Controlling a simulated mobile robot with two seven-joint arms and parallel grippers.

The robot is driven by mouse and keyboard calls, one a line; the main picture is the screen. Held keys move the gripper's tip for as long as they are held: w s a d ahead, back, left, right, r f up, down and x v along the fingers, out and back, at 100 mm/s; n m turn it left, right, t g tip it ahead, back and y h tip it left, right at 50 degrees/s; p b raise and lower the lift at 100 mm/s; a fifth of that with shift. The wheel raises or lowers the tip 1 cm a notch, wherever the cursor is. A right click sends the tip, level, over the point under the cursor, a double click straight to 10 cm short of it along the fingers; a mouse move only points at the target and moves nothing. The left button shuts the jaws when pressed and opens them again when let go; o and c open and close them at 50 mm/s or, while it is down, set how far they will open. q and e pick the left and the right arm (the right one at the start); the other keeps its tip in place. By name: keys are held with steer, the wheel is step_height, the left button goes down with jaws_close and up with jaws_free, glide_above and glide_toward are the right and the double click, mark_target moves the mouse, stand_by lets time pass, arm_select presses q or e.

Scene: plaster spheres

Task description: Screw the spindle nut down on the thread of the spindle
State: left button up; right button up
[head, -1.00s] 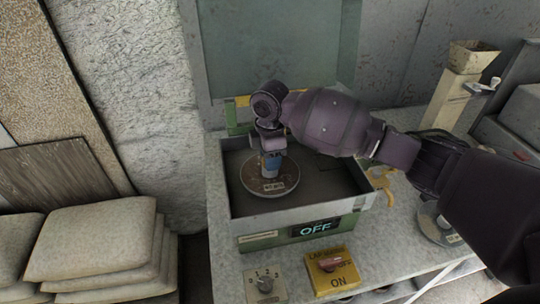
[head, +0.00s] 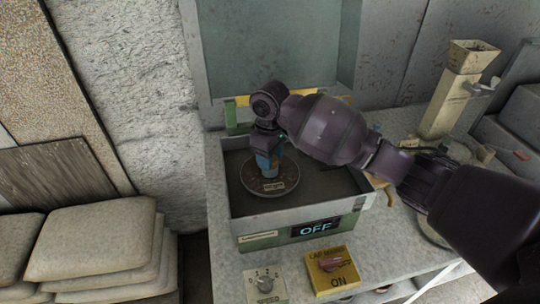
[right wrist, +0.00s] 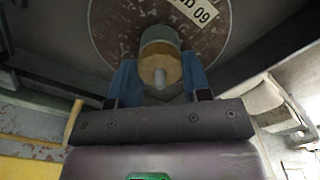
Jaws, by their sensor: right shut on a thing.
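The spindle nut (right wrist: 160,66) is a brass-coloured piece around the pale tip of the spindle (right wrist: 159,78) in the right wrist view. It sits over the middle of a brown, speckled round disc (head: 270,187) with a white label, inside the open green-grey box (head: 290,221). My right gripper (head: 268,162) points down into the box, its blue fingers on either side of the nut and shut on it. In the head view the gripper hides the nut and spindle. How far down the thread the nut sits cannot be told. My left gripper is not in view.
The box's display (head: 316,229) reads OFF. A yellow switch box (head: 332,272) and a speed dial (head: 265,286) are in front of it. The raised lid (head: 275,50) stands behind. A beige funnel-topped post (head: 455,90) is at right, stacked sacks (head: 95,240) at left.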

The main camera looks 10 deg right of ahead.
steer(key=shift+m, duration=0.7)
steer(key=o, duration=1.1)
steer(key=shift+r, duration=0.15)
steer(key=shift+r, duration=1.85)
